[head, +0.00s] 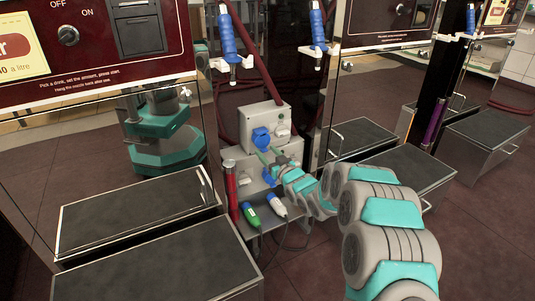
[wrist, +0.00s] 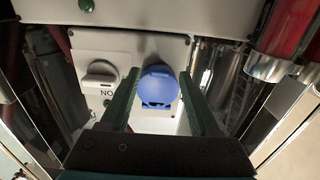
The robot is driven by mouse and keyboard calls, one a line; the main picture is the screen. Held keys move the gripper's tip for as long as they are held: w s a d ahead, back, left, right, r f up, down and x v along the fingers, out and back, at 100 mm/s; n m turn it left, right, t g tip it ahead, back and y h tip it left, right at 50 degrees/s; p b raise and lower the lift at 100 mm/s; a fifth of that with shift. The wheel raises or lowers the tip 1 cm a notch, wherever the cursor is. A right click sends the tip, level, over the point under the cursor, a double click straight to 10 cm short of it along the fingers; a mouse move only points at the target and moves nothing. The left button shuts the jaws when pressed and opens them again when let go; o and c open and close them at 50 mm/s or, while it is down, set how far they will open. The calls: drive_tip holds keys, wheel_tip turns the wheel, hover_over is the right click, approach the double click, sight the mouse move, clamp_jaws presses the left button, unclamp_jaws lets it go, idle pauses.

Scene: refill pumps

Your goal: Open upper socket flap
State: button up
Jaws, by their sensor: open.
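The upper socket's blue flap (head: 261,138) is on the front of the upper grey box, left of a pale switch (head: 283,130). It looks closed over its socket. In the head view my gripper (head: 268,153) is just in front of and below this flap, with its green fingers pointing at the box. In the wrist view, which is upside down, the blue flap (wrist: 158,88) shows between the two spread fingers of my gripper (wrist: 159,76). The gripper is open and holds nothing; I cannot tell whether a finger touches the flap. A lower blue flap (head: 268,178) is partly hidden by the gripper.
A green plug (head: 249,215) and a white-and-blue plug (head: 277,206) lie on a shelf below the boxes. A red cylinder (head: 231,190) stands at the left. Blue nozzles (head: 226,36) hang above. Steel-sided steps (head: 150,262) flank the bay.

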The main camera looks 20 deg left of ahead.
clamp_jaws()
idle(0.6)
idle(0.9)
